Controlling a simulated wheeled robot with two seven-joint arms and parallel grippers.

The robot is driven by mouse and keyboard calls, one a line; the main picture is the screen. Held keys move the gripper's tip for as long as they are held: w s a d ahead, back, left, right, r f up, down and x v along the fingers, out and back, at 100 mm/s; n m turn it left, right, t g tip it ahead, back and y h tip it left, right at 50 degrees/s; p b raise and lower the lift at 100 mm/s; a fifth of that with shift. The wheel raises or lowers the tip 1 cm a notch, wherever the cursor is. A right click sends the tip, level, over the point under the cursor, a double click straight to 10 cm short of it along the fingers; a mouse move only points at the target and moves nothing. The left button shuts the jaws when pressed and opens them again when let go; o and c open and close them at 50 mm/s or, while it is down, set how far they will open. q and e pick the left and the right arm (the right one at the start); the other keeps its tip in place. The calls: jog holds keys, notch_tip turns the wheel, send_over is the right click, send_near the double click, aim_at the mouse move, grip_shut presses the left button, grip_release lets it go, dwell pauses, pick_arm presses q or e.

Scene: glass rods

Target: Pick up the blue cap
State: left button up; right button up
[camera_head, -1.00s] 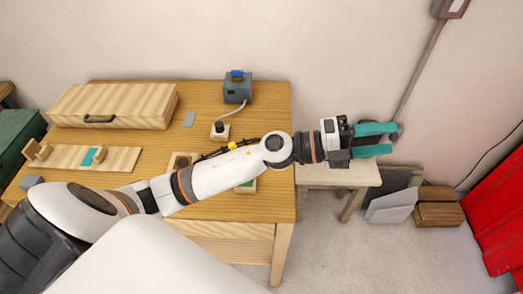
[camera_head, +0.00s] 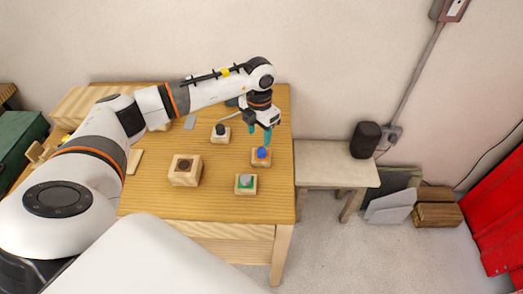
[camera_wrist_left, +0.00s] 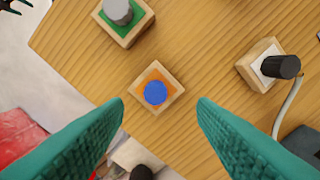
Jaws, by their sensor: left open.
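The blue cap (camera_head: 262,153) sits on a small wooden block (camera_head: 260,161) near the table's right edge. In the left wrist view the round blue cap (camera_wrist_left: 155,93) shows from above on the block's orange top. My left gripper (camera_head: 262,135) points down just behind and above the cap. In the left wrist view its teal fingers (camera_wrist_left: 160,102) are open and empty, one to each side of the cap and apart from it. My right gripper does not show.
Nearby stand a block with a green top and grey cap (camera_head: 245,184), a block with a black cap and cable (camera_head: 220,133), and a wooden block with a dark round top (camera_head: 185,170). A black cylinder (camera_head: 365,140) stands on the stool (camera_head: 325,172) at right.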

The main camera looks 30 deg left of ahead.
aim_at(262, 151)
pick_arm(q)
jog(key=shift+f, duration=0.8)
jog(key=f, duration=0.1)
jog(key=f+p, duration=0.2)
jog(key=f, duration=0.1)
jog(key=shift+d+f, duration=0.1)
jog(key=shift+d, duration=0.2)
jog(key=shift+w+f, duration=0.1)
jog(key=shift+f, duration=0.5)
jog(key=c, duration=1.1)
